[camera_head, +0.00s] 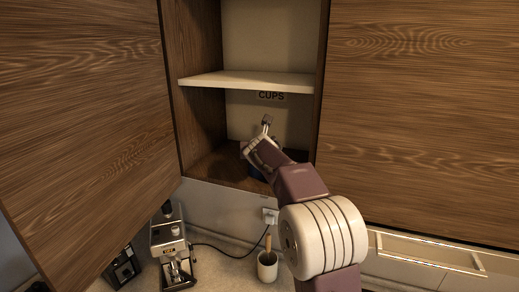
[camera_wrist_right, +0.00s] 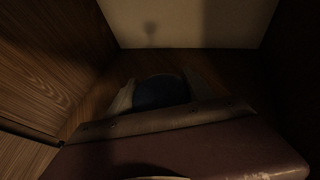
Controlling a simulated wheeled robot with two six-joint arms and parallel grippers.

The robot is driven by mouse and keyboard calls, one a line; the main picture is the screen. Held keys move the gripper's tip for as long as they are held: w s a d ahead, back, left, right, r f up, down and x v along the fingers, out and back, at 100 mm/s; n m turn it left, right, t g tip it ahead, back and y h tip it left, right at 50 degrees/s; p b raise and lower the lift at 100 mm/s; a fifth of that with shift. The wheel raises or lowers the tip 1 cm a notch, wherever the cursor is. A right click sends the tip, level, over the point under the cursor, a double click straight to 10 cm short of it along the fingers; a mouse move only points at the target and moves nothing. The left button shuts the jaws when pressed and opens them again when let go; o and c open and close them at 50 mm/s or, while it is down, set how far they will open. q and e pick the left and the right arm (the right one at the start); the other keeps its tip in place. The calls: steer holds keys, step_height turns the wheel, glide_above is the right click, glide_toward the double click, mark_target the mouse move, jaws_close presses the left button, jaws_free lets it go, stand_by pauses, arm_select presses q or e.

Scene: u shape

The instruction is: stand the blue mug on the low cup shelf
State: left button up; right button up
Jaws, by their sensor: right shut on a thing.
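The blue mug (camera_wrist_right: 160,92) shows dark between the two fingers of my right gripper (camera_wrist_right: 161,84) in the right wrist view. The gripper is shut on it. In the head view my right arm reaches into the open cabinet, with the right gripper (camera_head: 256,147) above the low cup shelf (camera_head: 212,169). A small dark blue part of the mug (camera_head: 254,173) shows below the gripper; my arm hides most of it. I cannot tell whether the mug's base touches the shelf. My left gripper is not in view.
An upper shelf (camera_head: 245,82) with a "CUPS" label (camera_head: 271,96) under it is above my gripper. An open wooden door (camera_head: 85,110) stands at left. The low shelf's left part is clear.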

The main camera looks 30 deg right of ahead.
steer(key=shift+s+a+r, duration=0.1)
steer(key=shift+s+a, duration=0.1)
steer(key=shift+s, duration=0.35)
steer(key=o, duration=1.5)
steer(key=shift+c, duration=0.2)
steer(key=shift+o, duration=1.2)
steer(key=shift+f, duration=0.2)
steer(key=shift+w+d+f, duration=0.1)
steer(key=shift+w+d, duration=0.05)
steer(key=shift+w, duration=0.15)
steer(key=shift+r, duration=0.4)
arm_select(q)
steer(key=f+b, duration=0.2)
steer(key=b, duration=0.1)
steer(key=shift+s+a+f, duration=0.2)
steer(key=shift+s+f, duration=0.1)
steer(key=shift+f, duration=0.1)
arm_select(e)
steer(key=v, duration=1.2)
steer(key=shift+s+f, duration=0.15)
steer(key=shift+f, duration=0.05)
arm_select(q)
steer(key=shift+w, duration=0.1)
